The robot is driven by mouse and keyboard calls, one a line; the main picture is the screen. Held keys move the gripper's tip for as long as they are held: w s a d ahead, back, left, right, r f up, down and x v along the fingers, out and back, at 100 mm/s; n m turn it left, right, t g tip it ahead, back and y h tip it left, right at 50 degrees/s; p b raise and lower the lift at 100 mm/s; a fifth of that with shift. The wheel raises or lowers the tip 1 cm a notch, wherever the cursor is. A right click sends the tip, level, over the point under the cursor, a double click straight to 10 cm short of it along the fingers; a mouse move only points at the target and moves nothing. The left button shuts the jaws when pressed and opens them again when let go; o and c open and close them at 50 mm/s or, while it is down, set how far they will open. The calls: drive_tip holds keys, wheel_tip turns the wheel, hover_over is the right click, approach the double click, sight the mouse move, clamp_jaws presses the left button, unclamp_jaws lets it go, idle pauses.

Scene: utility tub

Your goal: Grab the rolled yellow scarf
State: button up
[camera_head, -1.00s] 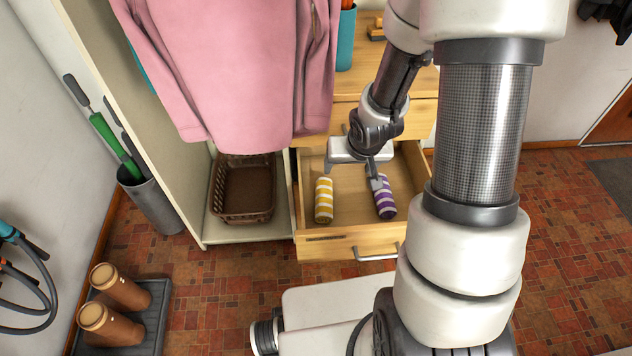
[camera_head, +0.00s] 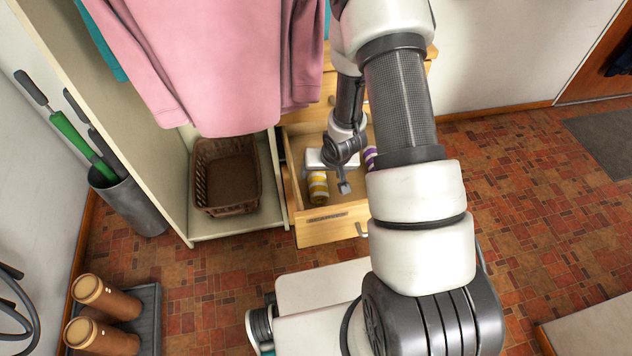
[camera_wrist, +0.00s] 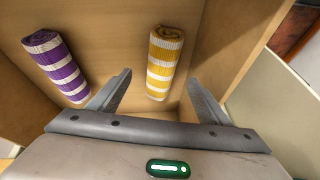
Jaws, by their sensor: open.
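The rolled yellow scarf, with white stripes, lies in the open wooden drawer; in the head view (camera_head: 318,188) its far end is hidden by my gripper. In the wrist view the yellow scarf (camera_wrist: 163,64) shows whole, ahead of the gap between my fingers. My gripper (camera_wrist: 157,88) is open and empty, and no finger appears to touch the scarf. In the head view my gripper (camera_head: 330,182) is over the drawer, just beside the yellow scarf.
A rolled purple and white scarf (camera_wrist: 57,66) lies in the same drawer (camera_head: 330,226), partly hidden by my arm in the head view (camera_head: 370,158). The drawer walls stand close around. A brown basket (camera_head: 226,175) and a hanging pink garment (camera_head: 205,60) are to the left.

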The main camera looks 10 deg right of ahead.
sight(318, 175)
drive_tip(key=b+x, duration=0.1)
drive_tip(key=x, duration=0.2)
drive_tip(key=b+x, duration=0.1)
drive_tip(key=x, duration=0.2)
drive_tip(key=shift+w+a+f, duration=0.25)
drive_tip(key=shift+w, duration=0.05)
drive_tip(key=c, duration=1.3)
